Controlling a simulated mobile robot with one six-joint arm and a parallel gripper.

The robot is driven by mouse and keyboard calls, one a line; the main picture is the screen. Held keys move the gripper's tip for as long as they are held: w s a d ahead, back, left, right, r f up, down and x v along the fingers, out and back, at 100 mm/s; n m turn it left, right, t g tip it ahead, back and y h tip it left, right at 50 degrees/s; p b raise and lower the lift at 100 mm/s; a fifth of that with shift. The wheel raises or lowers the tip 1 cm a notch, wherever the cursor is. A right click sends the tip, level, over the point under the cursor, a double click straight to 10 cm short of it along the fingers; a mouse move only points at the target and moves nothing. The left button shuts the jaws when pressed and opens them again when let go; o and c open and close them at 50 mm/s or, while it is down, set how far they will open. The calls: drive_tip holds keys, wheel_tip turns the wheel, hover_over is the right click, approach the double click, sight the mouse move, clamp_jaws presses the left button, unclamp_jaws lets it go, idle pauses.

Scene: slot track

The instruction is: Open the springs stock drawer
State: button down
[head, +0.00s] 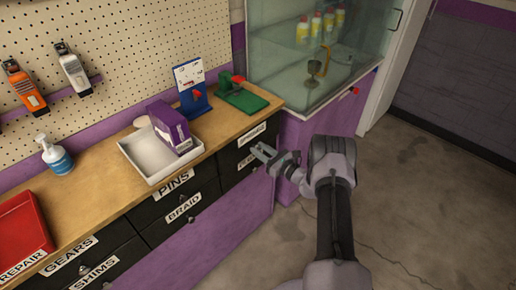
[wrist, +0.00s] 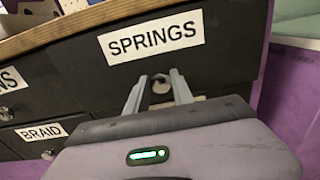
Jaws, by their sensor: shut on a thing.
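The springs stock drawer (wrist: 225,60) is a black drawer front with a white SPRINGS label (wrist: 151,36) at the top right of the bench front. In the head view the same drawer (head: 231,154) is at the right end of the bench, partly behind my gripper. It looks flush with the bench front. Its round metal knob (wrist: 161,86) sits between my fingers below the label. My gripper (wrist: 160,78) is shut on this knob. In the head view my gripper (head: 261,152) reaches in from the right.
The PINS drawer (head: 152,191) and BRAID drawer (head: 163,219) are to the left. A white tray (head: 135,154) with a purple box (head: 169,128) stands on the bench. A glass case (head: 285,50) stands on a purple base to the right. Open floor (head: 420,200) lies on the right.

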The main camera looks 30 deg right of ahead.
drive_tip(key=p+v, duration=0.1)
drive_tip(key=v, duration=1.8)
drive_tip(key=shift+s+p, duration=0.35)
drive_tip(key=shift+p, duration=0.05)
drive_tip(key=shift+d+r, duration=0.1)
drive_tip(key=c, duration=1.2)
unclamp_jaws()
drive_tip(key=p+v, duration=0.2)
drive_tip(key=v, duration=1.5)
drive_tip(key=shift+s+p, duration=0.2)
drive_tip(key=shift+p, duration=0.2)
